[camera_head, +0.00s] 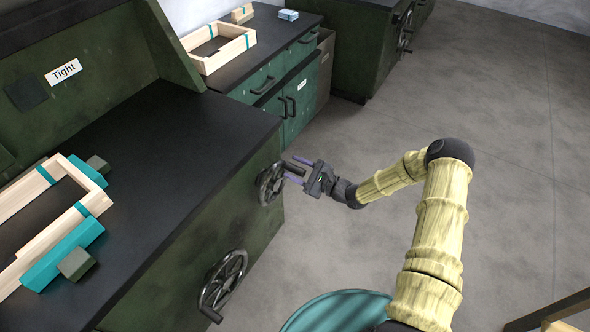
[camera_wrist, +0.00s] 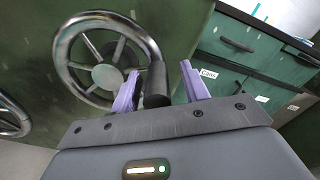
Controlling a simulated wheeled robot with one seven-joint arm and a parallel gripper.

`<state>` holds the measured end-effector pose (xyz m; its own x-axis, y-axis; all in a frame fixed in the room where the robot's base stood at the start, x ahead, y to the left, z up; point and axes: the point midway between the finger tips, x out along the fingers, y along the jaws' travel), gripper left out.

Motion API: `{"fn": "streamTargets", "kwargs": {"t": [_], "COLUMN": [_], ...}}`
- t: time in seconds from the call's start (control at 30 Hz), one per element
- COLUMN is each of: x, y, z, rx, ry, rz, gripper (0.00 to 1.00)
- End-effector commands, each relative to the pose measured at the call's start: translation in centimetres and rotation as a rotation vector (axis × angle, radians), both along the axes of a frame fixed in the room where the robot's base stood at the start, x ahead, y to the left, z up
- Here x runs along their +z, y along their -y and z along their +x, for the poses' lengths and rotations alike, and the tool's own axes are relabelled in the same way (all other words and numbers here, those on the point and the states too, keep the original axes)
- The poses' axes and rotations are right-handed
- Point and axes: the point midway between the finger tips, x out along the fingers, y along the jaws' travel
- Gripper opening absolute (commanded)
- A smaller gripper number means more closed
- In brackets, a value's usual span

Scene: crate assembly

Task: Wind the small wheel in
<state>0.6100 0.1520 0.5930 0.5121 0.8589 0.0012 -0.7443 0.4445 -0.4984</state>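The small wheel (camera_head: 267,186) is a dark spoked handwheel on the green bench's side, near its far corner. In the wrist view it fills the upper left, with a grey rim, a pale hub (camera_wrist: 106,76) and a dark handle (camera_wrist: 156,84) sticking out. My gripper (camera_head: 295,170) is at this handle. In the wrist view its two purple fingers (camera_wrist: 160,88) are apart, one on each side of the handle. Gaps show between handle and fingers, so it is not gripped.
A larger handwheel (camera_head: 222,284) sits nearer on the same side. A wooden frame with teal clamps (camera_head: 62,254) lies on the bench (camera_head: 165,150). Teal drawers (camera_head: 270,80) stand beyond, with another wooden frame (camera_head: 217,62) on top. The floor at right is open.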

Motion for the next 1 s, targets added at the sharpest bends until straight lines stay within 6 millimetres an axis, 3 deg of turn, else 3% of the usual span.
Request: {"fn": "streamTargets", "kwargs": {"t": [0.3,0.47,1.0], "x": [-0.1,-0.1,0.0], "y": [0.2,1.5,10.5], "z": [-0.2,-0.8,-6.1], "rx": [0.0,-0.002,-0.003], "ry": [-0.002,-0.003,-0.004], "rz": [0.0,-0.001,-0.001], "gripper": [0.45,0.45,0.45]}}
